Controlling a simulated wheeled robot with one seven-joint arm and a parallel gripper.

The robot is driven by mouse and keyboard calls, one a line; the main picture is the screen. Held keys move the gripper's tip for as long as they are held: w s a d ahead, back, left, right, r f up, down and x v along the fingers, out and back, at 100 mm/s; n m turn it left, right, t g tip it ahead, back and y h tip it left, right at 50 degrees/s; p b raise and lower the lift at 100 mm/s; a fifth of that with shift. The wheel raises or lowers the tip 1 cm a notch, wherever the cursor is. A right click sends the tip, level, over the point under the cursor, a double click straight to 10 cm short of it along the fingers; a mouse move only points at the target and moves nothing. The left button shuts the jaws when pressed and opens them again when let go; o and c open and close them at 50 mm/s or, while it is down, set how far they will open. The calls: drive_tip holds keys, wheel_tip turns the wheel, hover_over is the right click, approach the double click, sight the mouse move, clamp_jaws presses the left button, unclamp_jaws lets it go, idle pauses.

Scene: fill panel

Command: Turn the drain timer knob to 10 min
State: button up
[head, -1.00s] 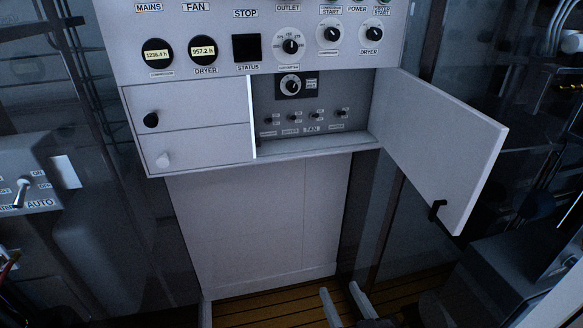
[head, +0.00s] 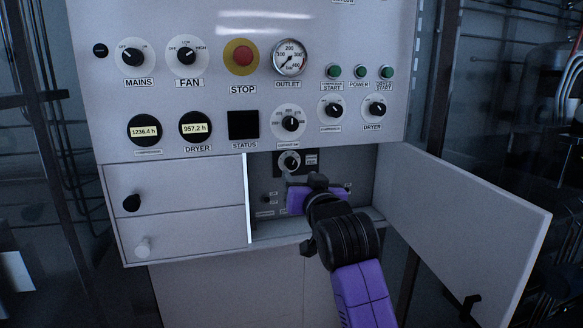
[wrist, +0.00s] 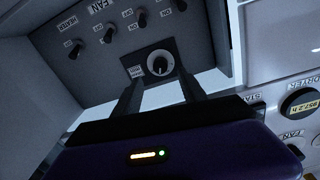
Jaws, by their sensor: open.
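The knob (head: 289,162), which I take to be the drain timer, has a pale dial and sits on a dark plate at the top of the open compartment. In the wrist view the knob (wrist: 160,65) shows a dark grip with a pale mark; its setting is too small to read. My gripper (head: 300,182) reaches into the compartment just below the knob. In the wrist view my gripper (wrist: 160,84) is open and empty, its two fingers pointing at the knob, one towards each side. Whether the tips touch the plate is unclear.
The compartment door (head: 465,225) stands open at the right. A row of small switches (wrist: 108,32), including fan and heater, lies close by inside. A lit vertical edge (head: 248,198) bounds the compartment at left. The outlet gauge (head: 289,57) and other knobs are above.

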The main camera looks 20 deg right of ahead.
sight(292, 165)
drive_tip(key=shift+w+d+r, duration=0.1)
drive_tip(key=shift+w, duration=1.9)
drive_tip(key=shift+w+d+r, duration=0.1)
drive_tip(key=shift+w, duration=1.9)
clamp_jaws()
